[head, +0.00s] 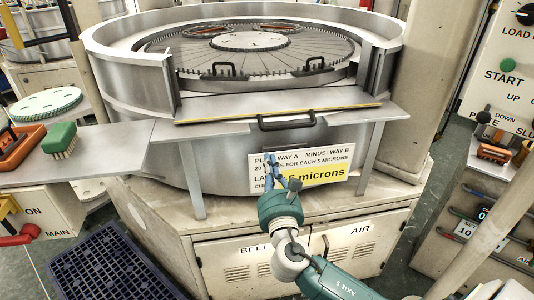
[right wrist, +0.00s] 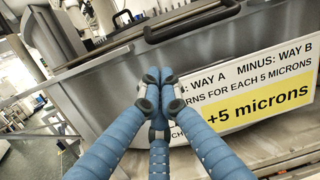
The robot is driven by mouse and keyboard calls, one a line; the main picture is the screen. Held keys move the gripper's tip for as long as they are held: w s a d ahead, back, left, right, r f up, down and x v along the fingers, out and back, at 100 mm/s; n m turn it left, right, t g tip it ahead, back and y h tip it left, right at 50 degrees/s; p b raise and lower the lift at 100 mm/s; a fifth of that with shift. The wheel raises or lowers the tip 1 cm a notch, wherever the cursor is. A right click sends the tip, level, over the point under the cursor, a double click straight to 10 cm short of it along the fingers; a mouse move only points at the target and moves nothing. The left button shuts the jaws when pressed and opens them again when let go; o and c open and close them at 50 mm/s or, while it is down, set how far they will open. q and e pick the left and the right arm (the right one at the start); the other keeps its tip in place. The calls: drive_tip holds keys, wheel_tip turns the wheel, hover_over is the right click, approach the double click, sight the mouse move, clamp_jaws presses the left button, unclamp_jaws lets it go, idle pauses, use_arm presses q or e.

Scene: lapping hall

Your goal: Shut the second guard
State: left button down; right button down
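A large round steel lapping machine (head: 104,72) has a high curved wall, broken by a gap at the front. In that gap a flat metal guard panel (head: 222,106) with a yellow front edge lies folded outward, nearly level. A dark bar handle (head: 286,123) is at its front; it also shows in the right wrist view (right wrist: 192,20). My right gripper (head: 271,163) is below and slightly left of the handle, in front of the sign, apart from the handle. Its blue fingers (right wrist: 158,78) appear together with nothing between them. My left gripper is out of view.
A sign (head: 322,172) reading "+5 microns" hangs under the panel, partly behind my right fingers. A grey side shelf (head: 110,150) at left holds a green brush (head: 60,140). Control panels (head: 500,70) stand at right. A dark blue crate (head: 110,268) is on the floor.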

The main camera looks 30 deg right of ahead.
drive_tip(key=p+x, duration=0.1)
drive_tip(key=x, duration=0.8)
drive_tip(key=shift+w+d+r, duration=0.2)
drive_tip(key=shift+w+d, duration=0.1)
